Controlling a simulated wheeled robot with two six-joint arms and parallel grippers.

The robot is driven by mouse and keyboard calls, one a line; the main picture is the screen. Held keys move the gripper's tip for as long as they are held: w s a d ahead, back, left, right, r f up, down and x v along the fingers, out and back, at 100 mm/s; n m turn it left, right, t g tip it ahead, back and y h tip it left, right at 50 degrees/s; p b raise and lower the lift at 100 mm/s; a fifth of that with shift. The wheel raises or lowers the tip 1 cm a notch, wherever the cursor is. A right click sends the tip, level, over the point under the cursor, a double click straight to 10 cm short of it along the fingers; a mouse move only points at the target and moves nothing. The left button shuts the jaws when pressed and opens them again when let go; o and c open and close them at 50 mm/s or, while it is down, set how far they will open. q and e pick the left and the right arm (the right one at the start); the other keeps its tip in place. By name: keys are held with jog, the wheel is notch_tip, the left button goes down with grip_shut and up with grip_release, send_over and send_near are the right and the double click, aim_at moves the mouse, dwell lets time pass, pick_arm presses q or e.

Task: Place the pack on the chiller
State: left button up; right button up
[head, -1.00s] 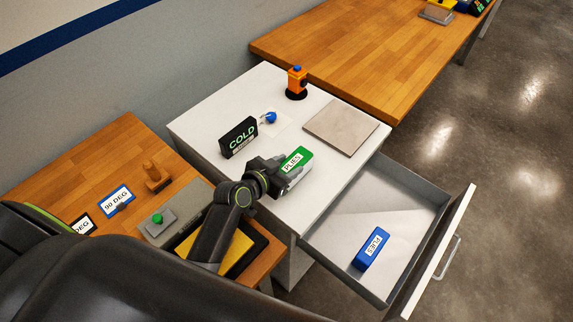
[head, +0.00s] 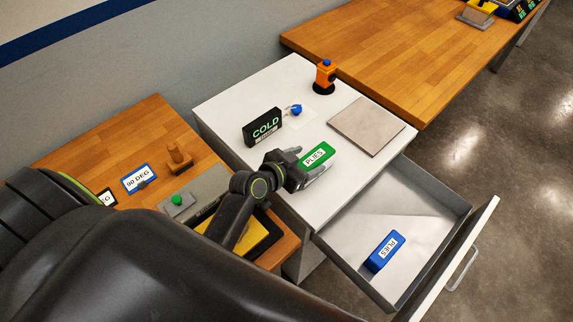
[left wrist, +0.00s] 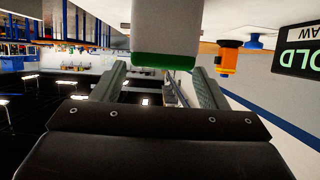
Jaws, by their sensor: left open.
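The green pack (head: 316,155), labelled PLIES, is on or just above the white cabinet top (head: 233,97), between the black COLD sign and the front edge. My left gripper (head: 309,164) is open at the pack's near end, with one finger along its front side. In the left wrist view the pack (left wrist: 166,30) shows white with a green edge, between and beyond the open fingers (left wrist: 160,78). A blue pack (head: 384,251), also labelled PLIES, lies in the open drawer (head: 350,232). The COLD sign (head: 262,127) stands behind my gripper. My right gripper is not in view.
A flat grey plate (head: 367,126) lies right of the green pack. An orange device (head: 325,77) and a small blue-knobbed item (head: 296,110) stand behind. A wooden bench (head: 400,60) adjoins at the back; another (head: 100,140) is at left.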

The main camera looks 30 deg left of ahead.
pick_arm(q)
jog(key=b+v, duration=0.1)
jog(key=v, duration=1)
jog(key=shift+b, duration=0.4)
